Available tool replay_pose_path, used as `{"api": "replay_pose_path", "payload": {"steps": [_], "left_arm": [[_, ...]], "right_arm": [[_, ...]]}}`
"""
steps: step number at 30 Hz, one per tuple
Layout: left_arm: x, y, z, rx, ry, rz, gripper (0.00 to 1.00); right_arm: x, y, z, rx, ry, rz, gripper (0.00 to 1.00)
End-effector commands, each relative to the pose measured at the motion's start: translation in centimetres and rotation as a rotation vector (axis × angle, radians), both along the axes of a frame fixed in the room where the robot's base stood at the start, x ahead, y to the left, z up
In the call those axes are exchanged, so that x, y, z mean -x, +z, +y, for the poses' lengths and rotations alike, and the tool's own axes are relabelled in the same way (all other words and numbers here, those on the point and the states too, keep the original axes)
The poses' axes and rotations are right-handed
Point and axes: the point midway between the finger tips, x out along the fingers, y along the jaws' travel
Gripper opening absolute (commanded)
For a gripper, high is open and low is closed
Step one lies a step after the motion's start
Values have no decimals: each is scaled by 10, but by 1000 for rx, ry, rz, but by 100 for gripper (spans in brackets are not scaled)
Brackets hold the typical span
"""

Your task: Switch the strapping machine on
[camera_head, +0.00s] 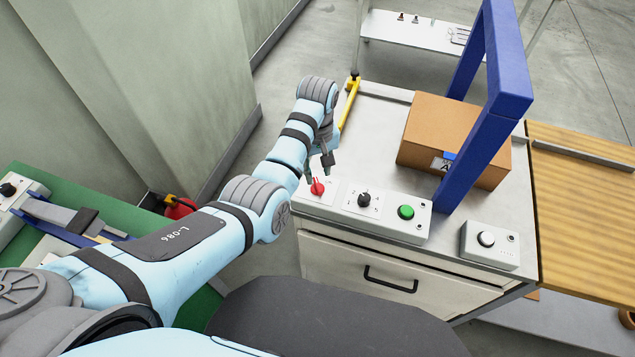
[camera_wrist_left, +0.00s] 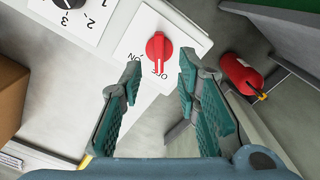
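The strapping machine has a blue arch (camera_head: 510,95) over a metal table. On the control box at its front edge is a red rotary switch (camera_head: 317,187), marked ON and OFF. In the left wrist view the red switch (camera_wrist_left: 158,47) sits just beyond and between my fingertips, its handle toward the OFF lettering. My left gripper (camera_head: 319,172) is open and points down at it; the left wrist view shows both fingers (camera_wrist_left: 160,68) apart and empty. Whether a finger touches the switch I cannot tell. My right gripper is not in view.
Beside the red switch are a black selector knob (camera_head: 364,200) and a green button (camera_head: 406,212). A separate box with a white button (camera_head: 486,239) stands to the right. A cardboard carton (camera_head: 440,130) is under the arch. A red extinguisher (camera_wrist_left: 240,73) stands on the floor.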

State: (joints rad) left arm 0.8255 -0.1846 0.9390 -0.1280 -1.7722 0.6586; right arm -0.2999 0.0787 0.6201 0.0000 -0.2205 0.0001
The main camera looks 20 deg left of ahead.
Motion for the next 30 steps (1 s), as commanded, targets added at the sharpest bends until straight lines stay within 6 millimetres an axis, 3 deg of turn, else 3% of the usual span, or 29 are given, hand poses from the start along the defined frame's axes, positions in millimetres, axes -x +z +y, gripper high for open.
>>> {"api": "replay_pose_path", "payload": {"steps": [1, 3, 8, 16, 22, 30], "left_arm": [[1, -17, 0, 0, 0, 4, 30], [1, -34, 0, 0, 0, 4, 30], [0, -56, 0, 1, 0, 1, 30], [0, -57, 0, 1, -1, -1, 30], [0, -57, 0, 1, -1, -1, 0], [0, -57, 0, 1, -5, -1, 0]], "right_arm": [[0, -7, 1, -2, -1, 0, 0], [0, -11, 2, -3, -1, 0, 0], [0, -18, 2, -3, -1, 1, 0], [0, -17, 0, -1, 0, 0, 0], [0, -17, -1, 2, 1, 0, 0], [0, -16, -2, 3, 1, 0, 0]]}}
